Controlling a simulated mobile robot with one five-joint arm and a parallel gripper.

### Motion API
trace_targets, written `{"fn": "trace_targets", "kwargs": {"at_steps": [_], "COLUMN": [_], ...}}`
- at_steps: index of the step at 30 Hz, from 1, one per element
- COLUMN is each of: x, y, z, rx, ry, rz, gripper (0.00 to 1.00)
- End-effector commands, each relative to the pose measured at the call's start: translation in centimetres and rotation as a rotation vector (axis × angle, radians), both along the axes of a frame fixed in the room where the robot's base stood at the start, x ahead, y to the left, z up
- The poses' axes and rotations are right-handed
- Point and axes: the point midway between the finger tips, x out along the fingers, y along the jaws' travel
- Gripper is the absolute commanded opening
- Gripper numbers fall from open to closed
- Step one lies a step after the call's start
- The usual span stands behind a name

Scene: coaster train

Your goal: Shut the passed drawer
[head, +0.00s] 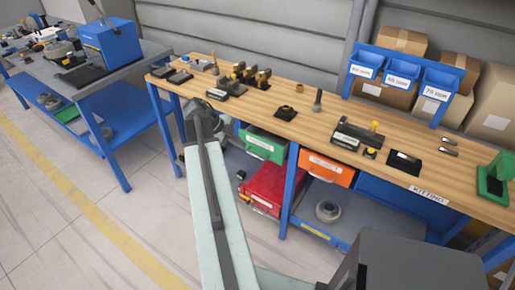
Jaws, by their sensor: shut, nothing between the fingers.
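Under the wooden bench are a green drawer (263,146), an orange drawer (327,170) and a red drawer or bin (274,192). Each has a pale label on its front, too small to read, so I cannot tell by text which is the passed one. The green drawer seems to stand out a little from under the bench top; how far is unclear. My gripper (203,118) is at the bench's front edge, left of the green drawer. It is shut and empty, its fingertips hard to make out. My arm partly covers the area left of the drawers.
The wooden bench (300,130) carries dark fixtures and small parts. A blue leg (290,190) stands between the green and orange drawers. A lower shelf (350,215) holds a grey ring-shaped part (328,211). Another blue bench (130,125) stands left, with open floor between.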

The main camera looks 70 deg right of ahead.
Motion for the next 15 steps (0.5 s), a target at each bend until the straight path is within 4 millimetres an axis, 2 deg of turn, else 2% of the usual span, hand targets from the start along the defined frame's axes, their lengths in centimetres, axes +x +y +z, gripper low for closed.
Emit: {"fn": "trace_targets", "kwargs": {"at_steps": [5, 15], "x": [-1.0, -4.5], "y": [-0.7, -3.4], "z": [-2.3, -8.5], "rx": [0.002, 0.002], "ry": [0.000, -0.001], "rz": [0.000, 0.000], "gripper": [0.00, 0.00]}}
